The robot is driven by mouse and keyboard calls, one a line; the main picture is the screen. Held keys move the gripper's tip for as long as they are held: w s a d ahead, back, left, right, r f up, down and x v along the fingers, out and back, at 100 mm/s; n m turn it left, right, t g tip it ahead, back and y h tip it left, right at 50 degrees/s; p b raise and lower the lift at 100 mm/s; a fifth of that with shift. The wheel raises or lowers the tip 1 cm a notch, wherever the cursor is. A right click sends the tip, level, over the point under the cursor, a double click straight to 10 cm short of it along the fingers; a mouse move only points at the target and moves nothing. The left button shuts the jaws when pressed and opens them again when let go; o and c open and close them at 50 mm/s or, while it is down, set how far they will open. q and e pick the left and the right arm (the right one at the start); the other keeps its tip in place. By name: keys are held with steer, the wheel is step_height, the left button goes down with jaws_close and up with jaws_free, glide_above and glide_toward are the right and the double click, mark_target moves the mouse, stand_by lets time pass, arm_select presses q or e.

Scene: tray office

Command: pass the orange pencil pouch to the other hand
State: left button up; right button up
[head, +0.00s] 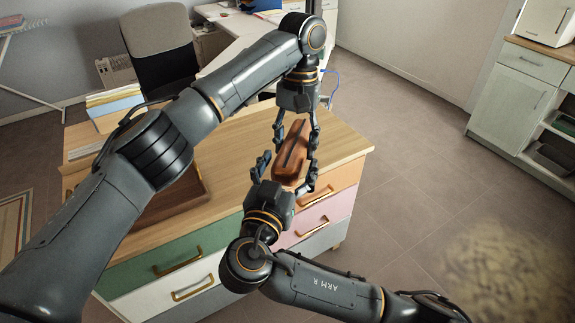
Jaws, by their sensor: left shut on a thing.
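The orange pencil pouch (290,165) is brownish orange with a dark stripe along its length. It is held in the air above the front edge of the wooden-topped drawer cabinet. My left gripper (296,133) points down from above, with its fingers shut on the pouch's upper part. My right gripper (287,172) points up from below. Its fingers are spread to either side of the pouch's lower part, and it looks open. I cannot tell whether they touch the pouch.
The drawer cabinet's wooden top (235,150) is mostly bare. A brown tray (172,208) lies on its left part, partly behind my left arm. A stack of papers (112,104) is at the back left. A black chair (163,55) stands behind. Floor to the right is clear.

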steer(key=c, duration=1.1)
arm_select(q)
steer(key=o, duration=1.3)
steer(key=shift+o, duration=0.2)
